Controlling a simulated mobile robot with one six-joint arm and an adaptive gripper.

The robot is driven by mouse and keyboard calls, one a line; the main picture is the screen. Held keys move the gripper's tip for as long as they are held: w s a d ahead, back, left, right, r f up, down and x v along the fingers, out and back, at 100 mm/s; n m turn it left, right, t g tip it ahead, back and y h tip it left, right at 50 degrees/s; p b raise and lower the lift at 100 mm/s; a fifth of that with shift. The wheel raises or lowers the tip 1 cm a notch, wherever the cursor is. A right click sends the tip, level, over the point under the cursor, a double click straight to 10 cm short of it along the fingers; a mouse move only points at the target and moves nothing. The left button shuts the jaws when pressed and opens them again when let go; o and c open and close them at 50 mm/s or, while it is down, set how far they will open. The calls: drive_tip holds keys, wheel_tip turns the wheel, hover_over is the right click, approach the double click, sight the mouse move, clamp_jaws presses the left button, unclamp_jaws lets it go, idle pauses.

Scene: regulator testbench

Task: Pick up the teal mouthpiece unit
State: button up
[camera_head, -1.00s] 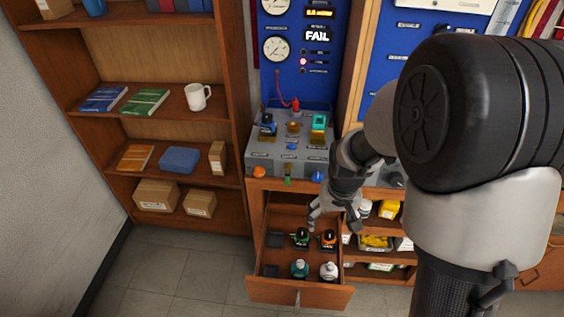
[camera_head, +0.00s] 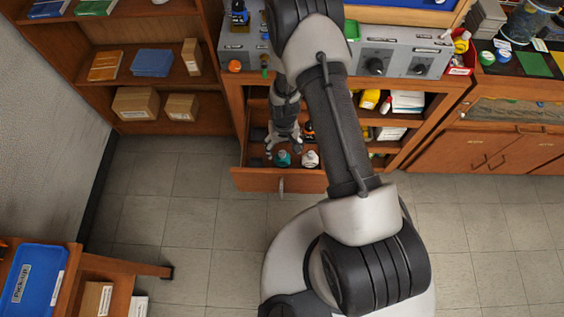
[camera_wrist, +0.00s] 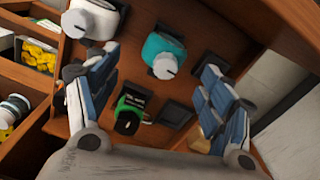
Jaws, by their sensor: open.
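The teal mouthpiece unit (camera_head: 283,159) stands in the open drawer (camera_head: 262,181), near its front panel. In the wrist view the teal unit (camera_wrist: 164,56) shows a grey spout and lies between and beyond the fingers. My gripper (camera_head: 283,146) is above the drawer, open and empty, and partly hides the drawer's inside. The wrist view shows its two fingers (camera_wrist: 158,95) spread wide, not touching the teal unit. A white unit (camera_wrist: 97,18) stands beside the teal one, and a black-and-green unit (camera_wrist: 130,114) sits nearer the gripper.
Dark square recesses (camera_wrist: 173,113) in the drawer floor are empty. The drawer's wooden wall (camera_wrist: 270,50) rises close to the right finger. The white unit also shows in the head view (camera_head: 310,159). A shelf with yellow items (camera_head: 370,98) is right of the drawer. The floor (camera_head: 205,190) is clear.

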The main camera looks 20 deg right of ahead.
sight(283, 151)
wheel_tip(283, 151, down, 3)
drive_tip(key=shift+f, duration=0.1)
drive_tip(key=shift+s+a+f+b, duration=0.15)
drive_tip(key=shift+f+b, duration=0.45)
drive_tip(key=shift+f, duration=0.7)
drive_tip(key=shift+s+a+f+b, duration=0.15)
drive_tip(key=shift+f+b, duration=0.4)
drive_tip(key=shift+f, duration=0.75)
drive_tip(key=shift+w, duration=0.1)
drive_tip(key=shift+c, duration=0.4)
drive_tip(key=shift+r, duration=0.1)
drive_tip(key=c, duration=1.1)
drive_tip(key=shift+c, duration=0.2)
